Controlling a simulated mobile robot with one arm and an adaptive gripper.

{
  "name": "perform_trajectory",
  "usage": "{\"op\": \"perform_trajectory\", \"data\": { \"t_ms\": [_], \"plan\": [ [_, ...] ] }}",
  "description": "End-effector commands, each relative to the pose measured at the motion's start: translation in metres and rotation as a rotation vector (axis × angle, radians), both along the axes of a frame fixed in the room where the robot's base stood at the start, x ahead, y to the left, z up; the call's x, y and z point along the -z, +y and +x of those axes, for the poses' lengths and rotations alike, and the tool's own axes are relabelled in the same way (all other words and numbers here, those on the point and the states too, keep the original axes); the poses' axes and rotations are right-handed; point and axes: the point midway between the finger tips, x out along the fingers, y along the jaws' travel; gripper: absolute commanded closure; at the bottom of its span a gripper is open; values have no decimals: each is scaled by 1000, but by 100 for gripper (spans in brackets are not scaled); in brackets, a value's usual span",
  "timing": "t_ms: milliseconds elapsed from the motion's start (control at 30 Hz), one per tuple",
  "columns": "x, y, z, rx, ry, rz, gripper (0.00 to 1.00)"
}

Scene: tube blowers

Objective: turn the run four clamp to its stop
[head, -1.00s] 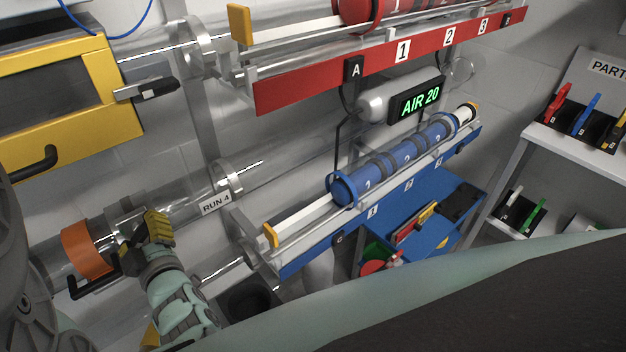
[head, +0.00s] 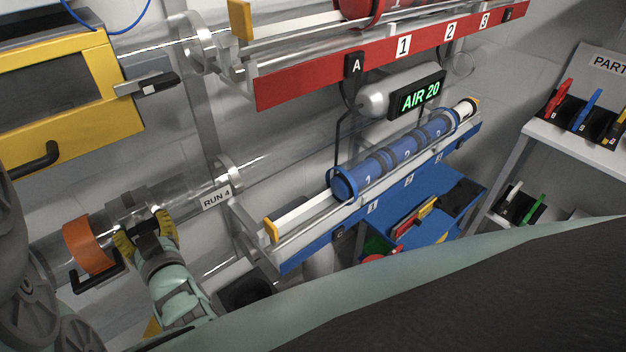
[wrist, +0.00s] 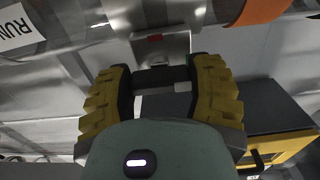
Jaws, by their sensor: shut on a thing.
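The clear RUN 4 tube (head: 185,203), marked by a white RUN 4 label (head: 216,198), runs across the lower left of the head view. A grey clamp (head: 126,200) sits around it, right of an orange collar (head: 88,247). My gripper (head: 145,233) is at the clamp, with its yellow fingers on either side of a dark lever. In the wrist view, my gripper (wrist: 160,72) is shut on this dark clamp lever (wrist: 160,76), which lies across between the fingers. A grey block (wrist: 172,46) with a small red mark is just beyond it. The fingers partly hide the lever in the head view.
A black handle (head: 97,277) projects below the orange collar, close left of my gripper. A yellow box (head: 70,130) is above left. A blue rail (head: 310,250) with blue cylinders (head: 385,165) stands to the right. A red rail (head: 330,83) is above.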

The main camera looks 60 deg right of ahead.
Motion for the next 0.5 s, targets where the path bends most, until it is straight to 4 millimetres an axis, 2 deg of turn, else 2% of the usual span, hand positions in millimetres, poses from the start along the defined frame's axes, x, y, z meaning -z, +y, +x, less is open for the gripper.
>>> {"op": "perform_trajectory", "data": {
  "t_ms": [433, 467, 500],
  "plan": [
    [0, 0, 0, -1, -4, 13, 80],
    [0, 0, 0, -1, -4, 13, 39],
    [0, 0, 0, -1, -4, 13, 35]
  ]
}}
